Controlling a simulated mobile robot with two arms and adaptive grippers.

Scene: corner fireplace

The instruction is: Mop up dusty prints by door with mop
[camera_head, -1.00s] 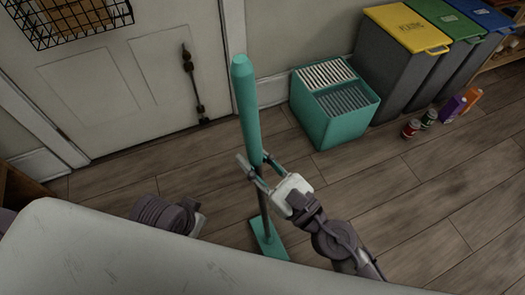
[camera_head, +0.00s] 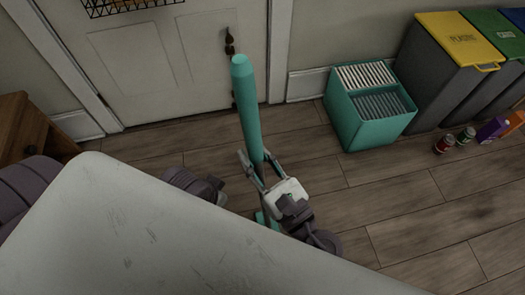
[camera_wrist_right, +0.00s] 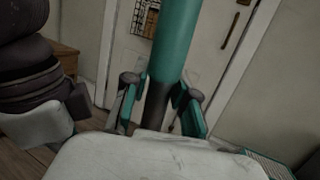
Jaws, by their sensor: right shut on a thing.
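The mop has a thick teal handle (camera_head: 248,110) standing nearly upright in front of the door (camera_head: 140,70). My right gripper (camera_head: 256,172) is shut on the mop's shaft just below the teal grip. In the right wrist view, its fingers (camera_wrist_right: 160,105) sit on either side of the dark shaft. The mop's teal head (camera_head: 266,222) is low by the floor, mostly hidden behind my arm and body. My left gripper (camera_head: 214,187) shows only in part left of the mop, and its fingers are hidden. I cannot make out distinct dusty prints on the floor.
A teal bin with two slatted compartments (camera_head: 372,134) stands against the wall. Grey bins with yellow (camera_head: 458,40) and green lids stand right of it, with cans (camera_head: 444,144) and cartons (camera_head: 492,130) in front. A wooden cabinet (camera_head: 20,130) is at left. Floor before the door is clear.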

